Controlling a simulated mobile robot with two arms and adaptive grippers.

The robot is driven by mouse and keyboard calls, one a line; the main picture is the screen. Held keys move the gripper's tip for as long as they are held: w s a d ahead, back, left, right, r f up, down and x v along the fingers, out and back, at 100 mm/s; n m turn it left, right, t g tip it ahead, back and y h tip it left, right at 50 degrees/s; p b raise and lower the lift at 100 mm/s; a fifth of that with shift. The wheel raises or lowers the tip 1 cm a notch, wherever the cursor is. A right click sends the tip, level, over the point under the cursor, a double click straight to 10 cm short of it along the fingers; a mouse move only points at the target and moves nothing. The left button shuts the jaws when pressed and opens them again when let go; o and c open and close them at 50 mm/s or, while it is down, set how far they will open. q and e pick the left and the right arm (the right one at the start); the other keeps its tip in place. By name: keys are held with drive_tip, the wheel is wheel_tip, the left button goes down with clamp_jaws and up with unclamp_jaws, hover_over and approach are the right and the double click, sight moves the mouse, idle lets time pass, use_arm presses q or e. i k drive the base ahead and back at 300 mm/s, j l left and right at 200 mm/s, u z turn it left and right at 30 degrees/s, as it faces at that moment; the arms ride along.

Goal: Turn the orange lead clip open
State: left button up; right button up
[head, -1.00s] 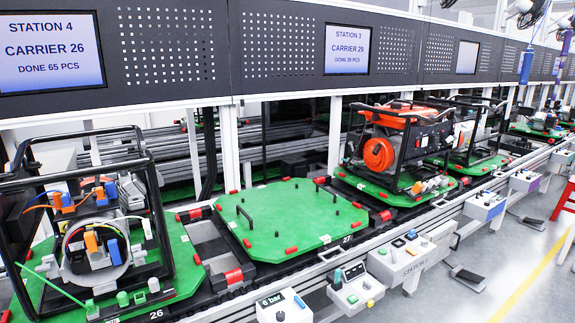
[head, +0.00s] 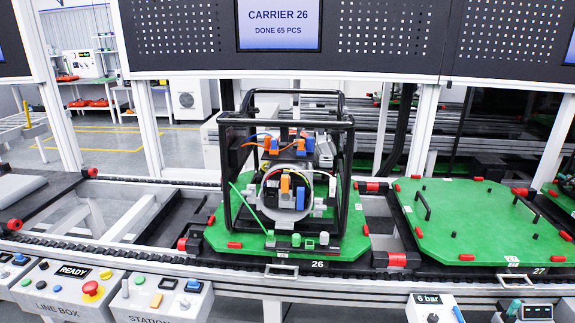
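Carrier 26 is a green pallet (head: 222,238) bearing a black tube frame (head: 347,190) with a machine inside. On the machine's round front face, a small orange clip (head: 285,183) stands upright beside a blue one (head: 300,198). Higher up are two more orange pieces, one at the left (head: 274,146) with an orange lead running to it, and one at the right (head: 303,135), each by blue parts. I cannot tell from this distance whether any orange clip is open or shut. Neither of my grippers is in view.
An empty green pallet (head: 480,237) marked 27 sits to the right on the conveyor. Control boxes with buttons, including a line box (head: 65,290), line the front edge. The conveyor left of carrier 26 holds no green pallet. A dark panel with a screen (head: 279,25) hangs above.

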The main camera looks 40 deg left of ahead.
sight(268, 138)
drive_tip(key=u, duration=1.3)
drive_tip(key=i+l+u, duration=0.2)
drive_tip(key=i, duration=0.1)
